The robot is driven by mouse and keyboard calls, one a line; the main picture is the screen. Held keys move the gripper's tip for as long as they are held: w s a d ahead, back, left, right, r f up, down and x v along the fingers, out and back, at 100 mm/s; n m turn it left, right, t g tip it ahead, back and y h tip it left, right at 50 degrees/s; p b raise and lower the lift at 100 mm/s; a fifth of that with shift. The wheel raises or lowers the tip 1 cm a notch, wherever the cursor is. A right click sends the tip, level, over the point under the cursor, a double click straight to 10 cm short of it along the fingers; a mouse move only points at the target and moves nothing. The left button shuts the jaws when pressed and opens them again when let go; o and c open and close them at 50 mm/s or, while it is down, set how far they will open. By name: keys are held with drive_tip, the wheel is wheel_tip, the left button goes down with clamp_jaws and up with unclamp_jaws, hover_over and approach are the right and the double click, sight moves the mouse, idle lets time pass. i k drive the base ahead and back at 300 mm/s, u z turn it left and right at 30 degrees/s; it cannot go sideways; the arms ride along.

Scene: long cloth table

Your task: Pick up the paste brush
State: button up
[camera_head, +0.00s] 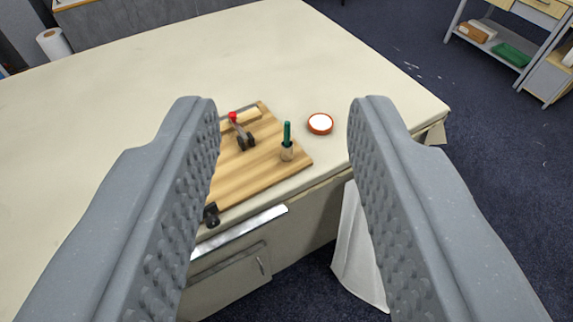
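What looks like the paste brush (287,132) is a thin dark green handle. It stands upright in a short tan holder (287,152) near the right end of a wooden board (255,170) on the cloth table. Its lower end is hidden in the holder. My gripper (283,106) is open and empty, with its two grey ridged fingers wide apart. In the picture, the brush shows between the fingers, some way beyond them. The fingers touch nothing.
An orange-brown dish with white contents (320,123) stands right of the board. A red-knobbed clamp (243,138) is on the board, left of the brush, and a black clamp (211,213) sits at its front edge. White cloth (358,245) hangs below the table edge.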

sight(286, 124)
drive_tip(key=u, duration=0.4)
drive_tip(key=i, duration=1.2)
drive_tip(key=z, duration=0.6)
